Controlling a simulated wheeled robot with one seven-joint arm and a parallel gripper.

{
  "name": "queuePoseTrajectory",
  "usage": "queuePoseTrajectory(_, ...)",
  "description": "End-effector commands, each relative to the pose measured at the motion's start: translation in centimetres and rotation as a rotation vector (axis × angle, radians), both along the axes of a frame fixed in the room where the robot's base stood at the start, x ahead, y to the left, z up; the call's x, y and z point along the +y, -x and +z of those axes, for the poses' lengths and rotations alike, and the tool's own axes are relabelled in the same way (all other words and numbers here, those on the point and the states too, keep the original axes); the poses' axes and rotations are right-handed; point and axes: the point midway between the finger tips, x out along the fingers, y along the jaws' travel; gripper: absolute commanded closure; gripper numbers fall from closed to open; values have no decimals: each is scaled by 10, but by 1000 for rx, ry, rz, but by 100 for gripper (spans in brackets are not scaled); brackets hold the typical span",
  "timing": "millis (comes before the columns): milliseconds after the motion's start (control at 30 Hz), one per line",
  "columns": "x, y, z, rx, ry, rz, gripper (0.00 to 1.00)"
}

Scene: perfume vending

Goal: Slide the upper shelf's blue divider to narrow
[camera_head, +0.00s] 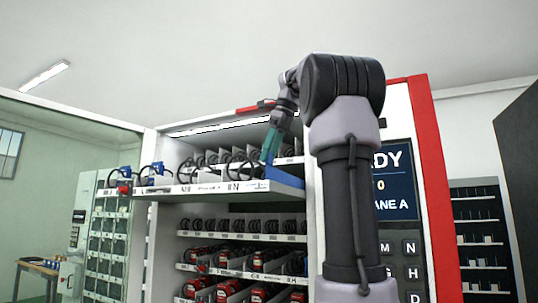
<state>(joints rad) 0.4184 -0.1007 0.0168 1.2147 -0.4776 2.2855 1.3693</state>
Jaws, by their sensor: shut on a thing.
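The upper shelf (215,188) is pulled out of the vending machine and carries labels on its front edge. A blue divider (286,178) stands near the shelf's right end. My gripper (266,161) reaches down to it from above, with its teal fingers at the divider's upper left end. The fingers are shut on the blue divider. The exact contact is small and partly hidden by the fingers. Wire coils (236,160) and thin partitions fill the shelf to the left of the divider.
Lower shelves hold coils and red items (205,252). Small blue parts (157,168) sit at the upper shelf's left end. A red-edged panel with a display (392,184) and keypad (400,260) stands right of the shelves. A glass-fronted area lies at left.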

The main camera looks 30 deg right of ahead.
Motion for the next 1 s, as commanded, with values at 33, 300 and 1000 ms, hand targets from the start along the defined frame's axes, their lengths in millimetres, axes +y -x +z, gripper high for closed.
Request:
queuePoseTrajectory(33, 0, 0, 1, -1, 0, 0, 100)
queuePoseTrajectory(300, 0, 0, 1, -2, 1, -1, 100)
queuePoseTrajectory(1000, 18, -23, 1, -3, 2, 4, 100)
